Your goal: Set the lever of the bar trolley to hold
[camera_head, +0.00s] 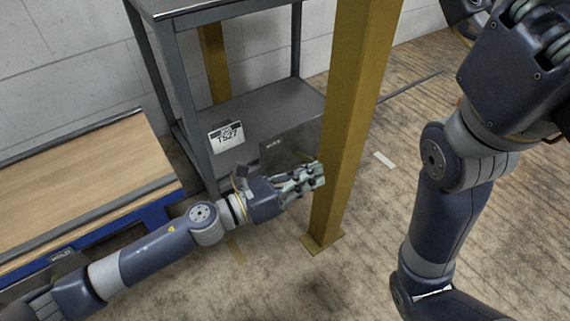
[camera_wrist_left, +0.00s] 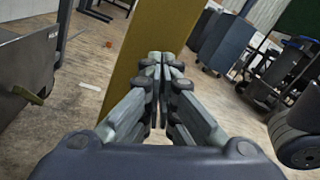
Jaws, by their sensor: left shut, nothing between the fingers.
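My left gripper (camera_head: 316,175) is shut and empty, in front of the yellow post (camera_head: 346,120). In the left wrist view its fingertips (camera_wrist_left: 161,62) meet in front of the same post (camera_wrist_left: 150,50); I cannot tell whether they touch it. A grey metal rack (camera_head: 255,112) with a numbered plate stands behind the post, and a dark grey box-like panel (camera_head: 290,143) shows beside it. In the left wrist view a grey panel (camera_wrist_left: 25,65) at the left has a small olive-yellow piece (camera_wrist_left: 30,95) at its lower edge, perhaps a lever. I cannot identify the bar trolley or its lever for certain.
A wooden-topped blue platform (camera_head: 80,170) lies at the left. My right arm fills the right side, its gripper out of frame. Several dark trolleys or cabinets (camera_wrist_left: 225,42) stand farther off in the left wrist view.

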